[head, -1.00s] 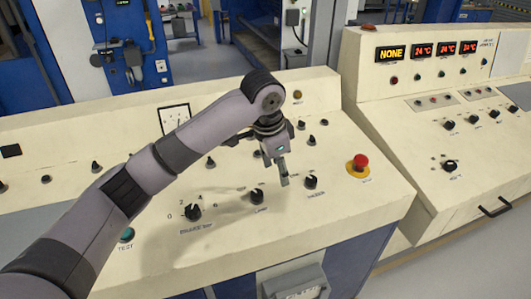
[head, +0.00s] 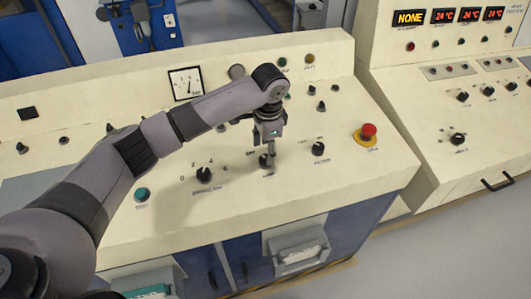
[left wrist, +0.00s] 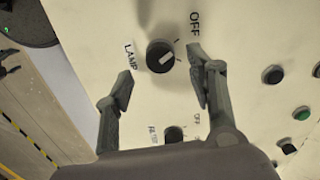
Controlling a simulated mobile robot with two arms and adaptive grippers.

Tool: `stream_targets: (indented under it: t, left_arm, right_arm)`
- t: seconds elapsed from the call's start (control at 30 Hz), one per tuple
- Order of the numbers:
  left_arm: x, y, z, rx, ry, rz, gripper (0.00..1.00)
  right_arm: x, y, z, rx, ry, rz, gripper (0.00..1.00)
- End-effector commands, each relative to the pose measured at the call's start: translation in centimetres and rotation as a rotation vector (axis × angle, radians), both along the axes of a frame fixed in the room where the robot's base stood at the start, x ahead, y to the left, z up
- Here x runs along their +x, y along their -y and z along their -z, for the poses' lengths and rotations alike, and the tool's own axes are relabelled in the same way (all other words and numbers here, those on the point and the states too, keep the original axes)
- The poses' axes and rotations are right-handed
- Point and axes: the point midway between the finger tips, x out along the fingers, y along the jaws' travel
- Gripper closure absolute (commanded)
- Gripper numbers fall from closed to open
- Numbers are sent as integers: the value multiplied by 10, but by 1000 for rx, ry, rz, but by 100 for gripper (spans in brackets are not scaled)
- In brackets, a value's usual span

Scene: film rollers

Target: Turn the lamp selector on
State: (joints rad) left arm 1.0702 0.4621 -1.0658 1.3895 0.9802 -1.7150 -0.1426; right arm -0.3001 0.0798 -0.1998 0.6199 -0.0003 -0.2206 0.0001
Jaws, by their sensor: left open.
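The lamp selector (head: 264,162) is a black rotary knob on the sloping cream panel. In the left wrist view the lamp selector (left wrist: 160,55) has a pale pointer mark, a "LAMP" label on its left and an "OFF" label at its upper right. The pointer slants and I cannot tell which setting it marks. My left gripper (head: 272,148) is just above the knob in the head view. In the left wrist view the left gripper (left wrist: 160,74) is open, with one finger on each side of the knob; contact is not clear.
A numbered selector (head: 204,175) stands left of the lamp knob and another black knob (head: 318,149) to its right. A red emergency button (head: 369,131) on a yellow base is further right. A teal button (head: 142,195) sits at the left.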

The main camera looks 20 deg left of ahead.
Motion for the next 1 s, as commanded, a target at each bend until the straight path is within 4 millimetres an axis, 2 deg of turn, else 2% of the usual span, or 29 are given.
stream_targets:
  t: [0.1, 0.23, 0.6, 1.0]
  left_arm:
    - [1, -1, 19, 0, -3, 0, 49]
    - [2, -2, 31, -1, -1, 1, 49]
    - [3, -2, 38, -1, 1, 1, 49]
    - [3, -2, 38, -1, 1, 1, 75]
  right_arm:
    - [0, 0, -4, 0, 0, 0, 41]
    - [0, 0, -5, 0, 0, 0, 41]
    - [0, 0, -5, 0, 1, 0, 41]
    - [0, 0, -5, 0, 1, 0, 41]
